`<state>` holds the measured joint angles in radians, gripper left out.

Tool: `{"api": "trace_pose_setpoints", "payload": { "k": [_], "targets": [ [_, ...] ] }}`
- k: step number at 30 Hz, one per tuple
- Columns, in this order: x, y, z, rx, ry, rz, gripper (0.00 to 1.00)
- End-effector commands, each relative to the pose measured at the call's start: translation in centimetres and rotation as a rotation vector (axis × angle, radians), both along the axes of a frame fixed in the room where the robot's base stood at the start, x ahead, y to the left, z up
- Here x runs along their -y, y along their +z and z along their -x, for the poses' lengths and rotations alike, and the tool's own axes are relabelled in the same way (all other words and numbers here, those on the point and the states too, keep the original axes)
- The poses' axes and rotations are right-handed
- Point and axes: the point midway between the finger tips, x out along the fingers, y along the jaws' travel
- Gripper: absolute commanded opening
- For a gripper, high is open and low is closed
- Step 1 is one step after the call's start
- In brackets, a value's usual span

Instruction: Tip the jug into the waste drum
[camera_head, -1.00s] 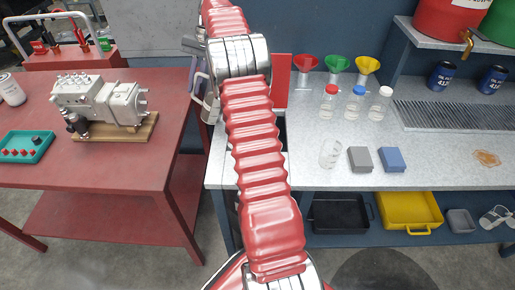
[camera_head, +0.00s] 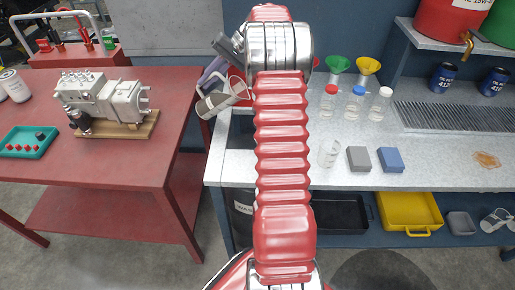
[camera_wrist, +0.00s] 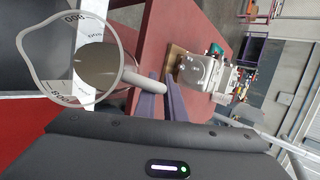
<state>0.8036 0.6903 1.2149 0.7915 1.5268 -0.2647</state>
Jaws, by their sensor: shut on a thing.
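My gripper (camera_wrist: 163,106) is shut on the handle of a clear jug (camera_head: 222,98), with its purple fingers showing in both views. The jug is tilted well over to the right in the head view, above the gap between the red table and the grey bench. The wrist view looks into the jug (camera_wrist: 50,75), where grey-brown contents and printed markings show. The dark waste drum (camera_head: 241,212), with part of its label visible, stands low by the bench's left end. My arm hides much of it, and I cannot see its opening clearly.
The grey bench (camera_head: 430,176) holds bottles, a beaker (camera_head: 331,153), two blocks and funnels behind. A pump (camera_head: 105,98) on a wooden base and a teal tray (camera_head: 27,144) sit on the red table (camera_head: 150,85). A yellow tray (camera_head: 410,211) is below the bench.

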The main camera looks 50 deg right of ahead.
Motion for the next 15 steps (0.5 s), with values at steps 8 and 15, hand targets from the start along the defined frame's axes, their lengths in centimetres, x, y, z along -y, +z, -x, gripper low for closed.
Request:
{"api": "trace_pose_setpoints", "payload": {
  "k": [8,15],
  "targets": [
    [0.2,-1.4,0.2,0.072,-0.001,-0.038,0.0],
    [0.2,-1.8,0.3,0.125,0.001,-0.065,0.0]
  ]
}}
